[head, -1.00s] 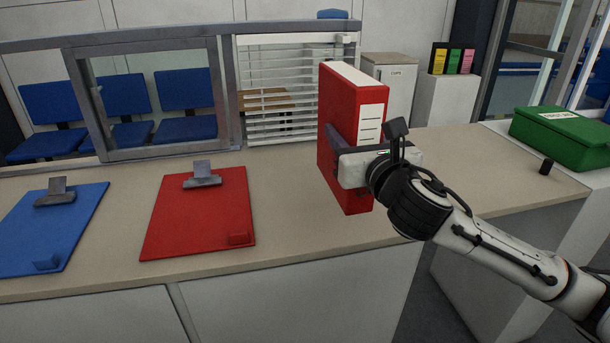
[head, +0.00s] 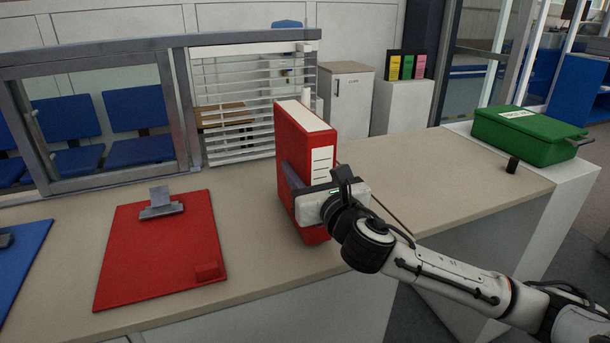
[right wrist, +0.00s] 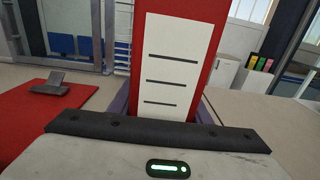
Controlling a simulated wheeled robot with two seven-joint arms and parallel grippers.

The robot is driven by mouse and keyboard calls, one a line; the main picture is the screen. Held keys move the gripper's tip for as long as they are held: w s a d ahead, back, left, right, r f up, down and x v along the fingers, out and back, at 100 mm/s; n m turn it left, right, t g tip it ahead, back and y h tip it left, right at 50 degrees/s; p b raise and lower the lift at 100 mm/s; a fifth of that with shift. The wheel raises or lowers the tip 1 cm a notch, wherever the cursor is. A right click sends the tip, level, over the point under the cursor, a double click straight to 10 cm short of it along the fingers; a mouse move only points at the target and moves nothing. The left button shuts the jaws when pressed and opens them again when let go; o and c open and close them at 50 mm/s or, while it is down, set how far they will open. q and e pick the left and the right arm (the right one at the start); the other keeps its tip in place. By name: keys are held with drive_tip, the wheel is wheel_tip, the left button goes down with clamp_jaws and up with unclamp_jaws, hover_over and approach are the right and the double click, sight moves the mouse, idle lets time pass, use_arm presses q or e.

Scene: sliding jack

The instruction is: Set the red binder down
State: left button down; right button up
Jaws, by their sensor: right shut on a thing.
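The red binder (head: 297,150) stands upright at the counter, its white label facing my arm. Its label side also fills the middle of the right wrist view (right wrist: 222,40). My right gripper (head: 305,193) is shut on the binder around its lower half, one finger showing on its left face. The binder's bottom edge is near the counter top (head: 255,225); I cannot tell whether it touches. My left gripper is not in view.
A red clipboard (head: 165,250) lies left of the binder, and a blue clipboard (head: 20,265) lies farther left. A window frame with blinds (head: 235,110) stands behind. The counter right of the binder is clear.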

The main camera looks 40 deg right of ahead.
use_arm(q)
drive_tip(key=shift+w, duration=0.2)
use_arm(e)
drive_tip(key=shift+f, duration=0.2)
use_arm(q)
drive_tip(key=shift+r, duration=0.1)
use_arm(e)
drive_tip(key=o, duration=1.5)
drive_tip(key=shift+f, duration=0.25)
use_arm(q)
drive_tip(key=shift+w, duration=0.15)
